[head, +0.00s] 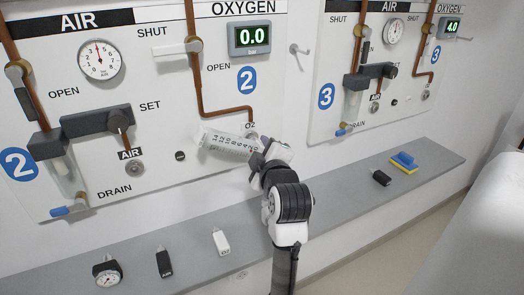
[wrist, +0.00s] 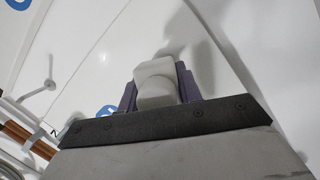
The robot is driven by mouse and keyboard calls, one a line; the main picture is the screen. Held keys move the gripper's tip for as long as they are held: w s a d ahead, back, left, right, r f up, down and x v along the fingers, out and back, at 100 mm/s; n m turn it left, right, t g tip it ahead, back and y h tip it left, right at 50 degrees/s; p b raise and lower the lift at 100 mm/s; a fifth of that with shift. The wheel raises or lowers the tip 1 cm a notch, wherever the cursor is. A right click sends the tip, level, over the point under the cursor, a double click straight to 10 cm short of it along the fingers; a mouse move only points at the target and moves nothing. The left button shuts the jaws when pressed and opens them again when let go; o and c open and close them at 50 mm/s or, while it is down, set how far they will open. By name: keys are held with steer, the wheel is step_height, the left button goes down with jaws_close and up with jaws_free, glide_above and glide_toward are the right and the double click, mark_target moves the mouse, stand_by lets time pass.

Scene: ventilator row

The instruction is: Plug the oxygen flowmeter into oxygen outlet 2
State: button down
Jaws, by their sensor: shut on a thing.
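The oxygen flowmeter (head: 226,144), a clear tube with a number scale, lies almost sideways in front of panel 2 in the head view. My gripper (head: 262,158) is shut on its right end. In the wrist view a pale block-shaped part of the flowmeter (wrist: 155,84) sits between the two purple fingers of my gripper (wrist: 158,92). The O2 label of oxygen outlet 2 (head: 250,125) shows just above the flowmeter. The outlet itself is mostly hidden behind the flowmeter and gripper. I cannot tell whether they touch.
The grey shelf (head: 330,196) below holds a gauge (head: 107,272), a black AIR connector (head: 164,263), a white O2 connector (head: 221,242), a black block (head: 380,178) and a blue-yellow sponge (head: 403,162). The oxygen display (head: 251,38) reads 0.0. A hook (head: 299,50) sticks out between panels.

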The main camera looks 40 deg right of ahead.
steer(key=c, duration=0.9)
jaws_free()
steer(key=b+v, duration=1)
steer(key=v, duration=0.3)
steer(key=shift+s+a, duration=0.2)
steer(key=shift+s, duration=0.15)
steer(key=shift+r, duration=0.15)
steer(key=shift+s, duration=0.1)
